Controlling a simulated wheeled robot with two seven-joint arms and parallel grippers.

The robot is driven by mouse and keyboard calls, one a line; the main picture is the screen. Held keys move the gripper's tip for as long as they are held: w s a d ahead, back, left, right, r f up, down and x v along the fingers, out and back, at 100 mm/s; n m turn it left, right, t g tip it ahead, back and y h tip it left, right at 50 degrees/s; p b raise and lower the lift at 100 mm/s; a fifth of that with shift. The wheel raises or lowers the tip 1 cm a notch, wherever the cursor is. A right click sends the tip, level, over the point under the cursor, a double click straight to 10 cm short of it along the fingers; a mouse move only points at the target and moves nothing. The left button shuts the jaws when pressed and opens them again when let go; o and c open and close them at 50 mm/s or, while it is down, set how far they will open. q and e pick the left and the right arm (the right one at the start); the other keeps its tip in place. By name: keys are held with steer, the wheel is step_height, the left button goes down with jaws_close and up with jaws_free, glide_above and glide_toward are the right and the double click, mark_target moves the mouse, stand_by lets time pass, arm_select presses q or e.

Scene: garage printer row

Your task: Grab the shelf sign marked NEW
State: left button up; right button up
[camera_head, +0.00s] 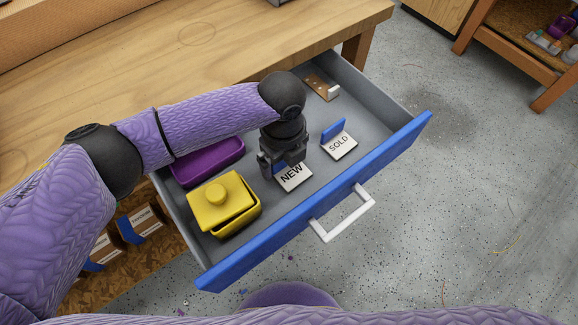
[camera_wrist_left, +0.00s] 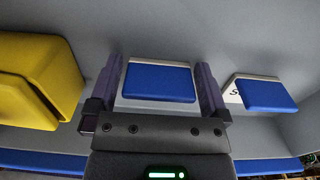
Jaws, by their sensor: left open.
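The shelf sign marked NEW (camera_head: 293,178) stands in the open drawer, with a white lettered face and a blue part. My left gripper (camera_head: 279,165) is directly over it and hides part of it. In the left wrist view the blue part of the sign (camera_wrist_left: 158,82) lies between the two open, spread fingers, with a narrow gap showing on each side. I cannot tell how far down the fingers reach along it. A similar sign marked SOLD (camera_head: 340,147) stands to its right, and also shows in the left wrist view (camera_wrist_left: 265,95). My right gripper is not in view.
The blue-fronted drawer (camera_head: 330,205) has a white handle (camera_head: 343,213). Inside, a yellow lidded box (camera_head: 222,203) and a purple tray (camera_head: 208,160) sit to the left. A small brown piece with a white hook (camera_head: 322,88) lies at the back right. The wooden worktop (camera_head: 190,60) overhangs behind.

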arm_select(q)
steer(key=c, duration=0.9)
